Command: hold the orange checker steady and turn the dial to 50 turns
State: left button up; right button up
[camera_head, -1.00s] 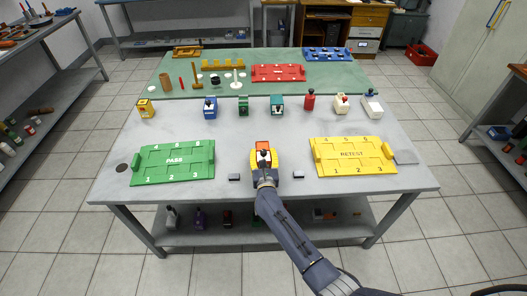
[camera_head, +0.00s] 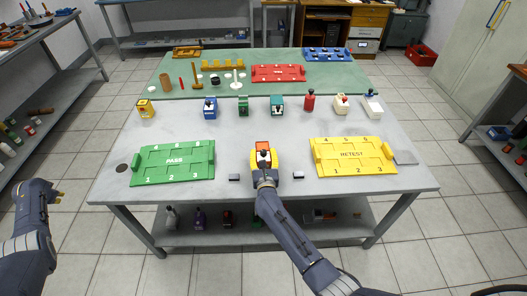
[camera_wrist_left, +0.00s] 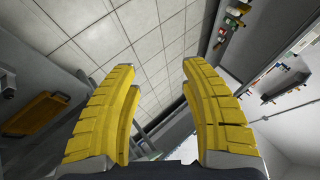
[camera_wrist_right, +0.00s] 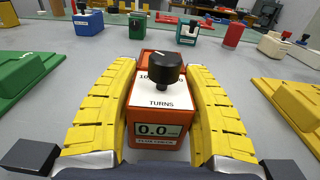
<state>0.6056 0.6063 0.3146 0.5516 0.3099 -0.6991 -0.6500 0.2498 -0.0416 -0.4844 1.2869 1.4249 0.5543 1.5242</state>
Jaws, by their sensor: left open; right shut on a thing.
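The orange checker (camera_wrist_right: 158,134) stands on the grey table, between the yellow fingers of my right gripper (camera_wrist_right: 160,110), which is shut on its sides. Its white top bears a black dial (camera_wrist_right: 166,70) and the word TURNS, and its front display reads 0.0. In the head view the checker (camera_head: 263,146) sits at the near middle of the table, partly hidden by my right gripper (camera_head: 264,165). My left gripper (camera_head: 54,194) is open and empty, off the table's left side. Its spread yellow fingers also show in the left wrist view (camera_wrist_left: 160,110), with floor beyond.
A green PASS tray (camera_head: 174,178) lies left of the checker and a yellow RETEST tray (camera_head: 352,171) lies right. Several coloured devices stand in a row behind. Table between the checker and trays is mostly clear.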

pick_arm(q)
jog(key=w+a+r+t, duration=0.1)
jog(key=w+a+r, duration=0.2)
jog(key=r, duration=0.6)
jog(key=w+a+r, duration=0.2)
jog(key=w+r, duration=0.1)
jog(key=r, duration=0.7)
jog(key=w+d+r+h, duration=0.1)
jog(key=w+d+h, duration=0.1)
jog(key=w+d, duration=0.45)
jog(key=w+d+h, duration=0.2)
jog(key=w+d, duration=0.1)
jog(key=d, duration=0.6)
jog(key=w+d+m+g+h, duration=0.1)
jog(key=w+d+h, duration=0.15)
jog(key=d, duration=0.65)
jog(key=w+d+m+h, duration=0.1)
jog(key=w+d, duration=0.2)
jog(key=d, duration=0.7)
notch_tip(320, 180, up, 3)
jog(key=m+g+y, duration=0.1)
jog(key=m+g, duration=0.5)
jog(key=m, duration=0.3)
send_over(263, 151)
notch_tip(263, 151, down, 11)
jog(key=shift+s+r, duration=0.1)
jog(key=shift+s, duration=0.05)
